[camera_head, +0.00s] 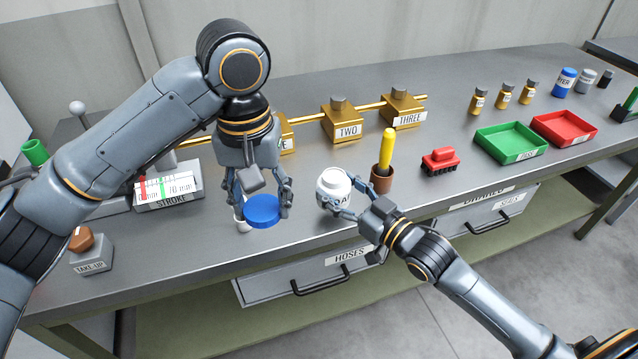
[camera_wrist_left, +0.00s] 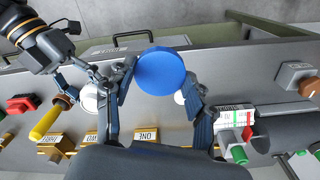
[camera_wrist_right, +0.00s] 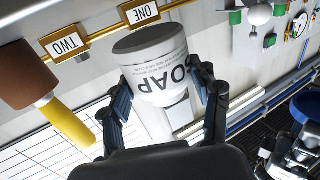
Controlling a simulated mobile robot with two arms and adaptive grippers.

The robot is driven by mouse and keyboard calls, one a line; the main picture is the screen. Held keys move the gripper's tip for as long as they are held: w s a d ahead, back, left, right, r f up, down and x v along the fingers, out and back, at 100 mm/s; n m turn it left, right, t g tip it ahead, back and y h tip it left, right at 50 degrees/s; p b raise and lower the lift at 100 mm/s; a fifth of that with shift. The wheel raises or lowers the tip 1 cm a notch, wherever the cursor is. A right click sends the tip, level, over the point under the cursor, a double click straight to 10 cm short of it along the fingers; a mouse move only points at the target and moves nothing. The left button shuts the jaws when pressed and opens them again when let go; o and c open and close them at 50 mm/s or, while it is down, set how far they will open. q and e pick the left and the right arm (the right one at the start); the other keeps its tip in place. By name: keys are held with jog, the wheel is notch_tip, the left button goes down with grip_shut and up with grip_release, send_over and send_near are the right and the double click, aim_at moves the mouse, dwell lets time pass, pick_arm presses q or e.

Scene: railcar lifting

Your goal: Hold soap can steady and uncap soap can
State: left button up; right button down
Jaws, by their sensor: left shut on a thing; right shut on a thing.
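The soap can (camera_head: 334,184) is white with dark lettering and stands near the front edge of the table. My right gripper (camera_head: 338,195) is shut on it. In the right wrist view the can (camera_wrist_right: 158,75) sits between the fingers, its lettering upside down. The blue cap (camera_head: 262,209) is apart from the can, to its left. My left gripper (camera_head: 264,203) is shut on the cap and points downward. The cap also shows between the fingers in the left wrist view (camera_wrist_left: 160,70). A small white object (camera_head: 242,222) is partly hidden behind the cap.
A brown cup with a yellow-handled tool (camera_head: 387,155) and a red brush (camera_head: 440,161) stand right of the can. Numbered brass blocks (camera_head: 342,124) stand behind. A green tray (camera_head: 512,143) and red tray (camera_head: 564,128) lie farther right. The STROKE gauge (camera_head: 168,190) is left.

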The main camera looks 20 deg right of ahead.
aim_at(323, 176)
jog(key=x, duration=0.6)
jog(key=shift+w+f+p, duration=0.15)
jog(key=shift+f+p, duration=0.05)
jog(key=shift+p, duration=0.1)
jog(key=shift+f, duration=1.55)
jog(key=shift+f, duration=0.1)
jog(key=shift+c, duration=1.6)
grip_release()
